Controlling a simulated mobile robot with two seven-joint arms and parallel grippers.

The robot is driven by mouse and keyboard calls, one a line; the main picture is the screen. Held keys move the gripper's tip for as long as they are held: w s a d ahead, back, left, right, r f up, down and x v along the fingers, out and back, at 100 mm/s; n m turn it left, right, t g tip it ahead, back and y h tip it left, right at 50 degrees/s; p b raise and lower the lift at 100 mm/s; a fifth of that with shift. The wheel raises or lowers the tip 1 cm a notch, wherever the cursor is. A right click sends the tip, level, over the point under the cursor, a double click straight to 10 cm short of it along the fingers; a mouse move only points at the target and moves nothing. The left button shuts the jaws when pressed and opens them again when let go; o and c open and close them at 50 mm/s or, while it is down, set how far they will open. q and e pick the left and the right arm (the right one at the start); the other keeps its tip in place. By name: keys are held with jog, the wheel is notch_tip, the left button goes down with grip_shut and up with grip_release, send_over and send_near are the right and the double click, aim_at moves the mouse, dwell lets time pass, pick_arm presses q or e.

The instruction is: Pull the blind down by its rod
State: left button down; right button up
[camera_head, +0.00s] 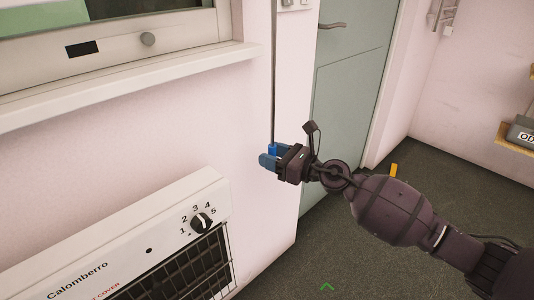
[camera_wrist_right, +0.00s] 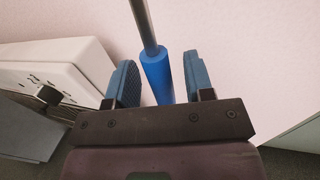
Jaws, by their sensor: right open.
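The blind's rod is a thin grey rod (camera_head: 274,75) hanging down along the wall beside the window, with a blue handle (camera_head: 272,149) at its lower end. My right gripper (camera_head: 268,158) is at that handle. In the right wrist view the blue handle (camera_wrist_right: 157,75) stands between the two blue fingers of my open right gripper (camera_wrist_right: 160,85), with gaps on both sides, so it is not clamped. The grey rod (camera_wrist_right: 145,22) runs up out of that view. The blind itself is not clearly visible. My left gripper is not in view.
A window sill (camera_head: 130,92) juts out at the left. A white heater (camera_head: 130,240) with a numbered dial is on the wall below it. A grey-green door (camera_head: 350,85) stands behind my right arm. Shelves (camera_head: 518,135) are at the right edge. The dark floor (camera_head: 370,265) shows free room.

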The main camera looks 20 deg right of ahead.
jog(key=v, duration=0.9)
jog(key=shift+a, duration=0.1)
